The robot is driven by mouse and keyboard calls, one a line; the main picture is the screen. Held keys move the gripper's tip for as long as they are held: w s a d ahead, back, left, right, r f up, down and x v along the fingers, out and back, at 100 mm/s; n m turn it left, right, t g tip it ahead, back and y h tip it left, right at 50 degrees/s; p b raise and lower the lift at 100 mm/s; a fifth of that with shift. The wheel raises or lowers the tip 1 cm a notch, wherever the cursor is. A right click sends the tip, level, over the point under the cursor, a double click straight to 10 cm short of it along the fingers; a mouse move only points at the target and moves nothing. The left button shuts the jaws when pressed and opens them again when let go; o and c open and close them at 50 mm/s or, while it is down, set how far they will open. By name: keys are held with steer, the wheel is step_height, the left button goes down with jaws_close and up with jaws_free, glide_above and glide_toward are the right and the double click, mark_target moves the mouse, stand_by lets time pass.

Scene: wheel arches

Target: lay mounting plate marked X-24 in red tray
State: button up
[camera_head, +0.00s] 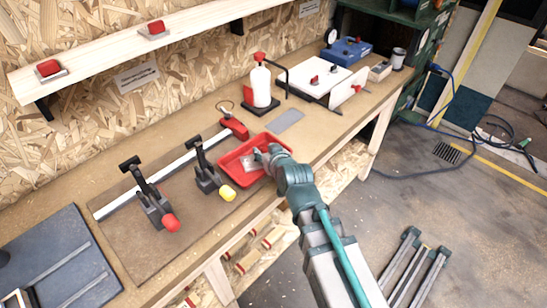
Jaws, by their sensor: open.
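The red tray (229,173) lies on the wooden workbench, near its front edge. My gripper (259,153) is open and low over the tray, reaching in from the front right. A small pale grey piece (248,162) shows in the tray by the fingertips. I cannot tell whether it is the mounting plate, or whether the fingers touch it. A flat grey rectangle (286,120) lies on the bench behind the tray. No X-24 mark can be read anywhere. My gripper and arm hide the tray's right part.
Toggle clamps (206,171) with yellow and red tips stand left of the tray. A red-capped white bottle (261,84) stands behind it. White boxes (325,82) and a blue case (347,50) stand farther back. A shelf (110,57) runs above the bench's left part.

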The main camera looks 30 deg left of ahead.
steer(key=v, duration=0.3)
steer(key=shift+s+d+f+b, duration=0.1)
steer(key=shift+d+f+b, duration=0.05)
steer(key=shift+b, duration=0.15)
steer(key=shift+f+b, duration=0.1)
steer(key=shift+b, duration=1.9)
steer(key=b+v, duration=0.3)
steer(key=b, duration=0.5)
steer(key=shift+s+d+b, duration=0.1)
steer(key=shift+d+b, duration=0.1)
steer(key=shift+b, duration=0.15)
steer(key=b+v, duration=0.1)
steer(key=b, duration=0.2)
steer(key=shift+s+d+r, duration=0.15)
steer(key=shift+d+r, duration=0.05)
steer(key=shift+d, duration=0.05)
steer(key=shift+r+b+v, duration=0.25)
steer(key=shift+b+v, duration=1)
steer(key=shift+v, duration=0.35)
steer(key=shift+a, duration=0.1)
